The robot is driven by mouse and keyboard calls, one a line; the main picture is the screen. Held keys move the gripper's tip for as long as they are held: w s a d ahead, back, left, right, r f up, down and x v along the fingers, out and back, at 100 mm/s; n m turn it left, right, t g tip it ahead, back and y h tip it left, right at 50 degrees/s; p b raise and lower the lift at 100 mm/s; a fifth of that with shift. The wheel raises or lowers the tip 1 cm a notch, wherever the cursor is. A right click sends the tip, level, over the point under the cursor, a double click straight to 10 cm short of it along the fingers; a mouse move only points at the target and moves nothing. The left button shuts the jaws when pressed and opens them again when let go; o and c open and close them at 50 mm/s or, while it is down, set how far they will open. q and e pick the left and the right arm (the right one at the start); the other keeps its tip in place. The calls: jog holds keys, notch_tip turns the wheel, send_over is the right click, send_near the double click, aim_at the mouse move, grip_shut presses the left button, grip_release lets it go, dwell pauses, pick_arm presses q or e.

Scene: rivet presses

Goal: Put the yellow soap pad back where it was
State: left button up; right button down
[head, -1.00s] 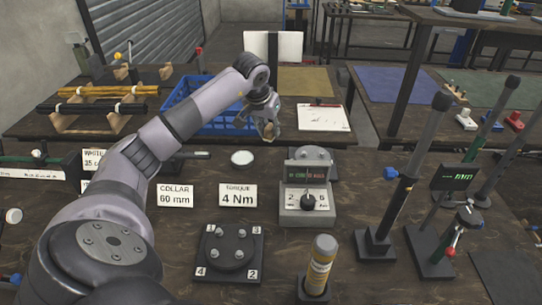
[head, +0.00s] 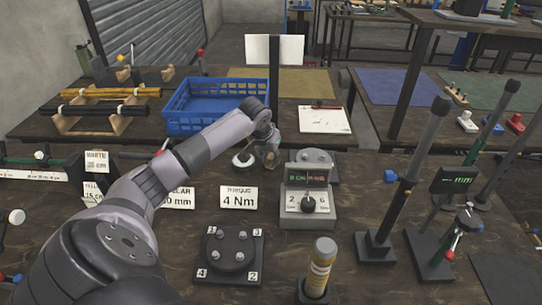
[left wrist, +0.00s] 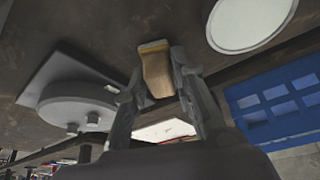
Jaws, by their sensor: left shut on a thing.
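My left gripper (head: 268,162) is shut on the yellow soap pad, a tan-yellow block (left wrist: 157,70) seen between the two fingers in the left wrist view. In the head view the pad is too small and covered by the fingers to make out clearly. The gripper is above the near bench, just right of a round white disc (head: 243,159) and left of the grey box with a dial (head: 307,208). The disc also shows at the upper right of the left wrist view (left wrist: 250,20). My right gripper is not in view.
A blue crate (head: 216,122) stands behind the gripper on the far bench. Signs including "4 Nm" (head: 239,198) and a black plate with several pegs (head: 231,250) are in front. A yellow cylinder (head: 320,268) and upright posts (head: 400,200) stand to the right.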

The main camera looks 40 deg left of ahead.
pick_arm(q)
jog(key=shift+f, duration=0.25)
jog(key=o, duration=1)
jog(key=shift+r, duration=0.1)
jog(key=shift+r, duration=0.55)
jog(key=v, duration=1.1)
jog(key=shift+s+d+r, duration=0.1)
jog(key=shift+s, duration=0.1)
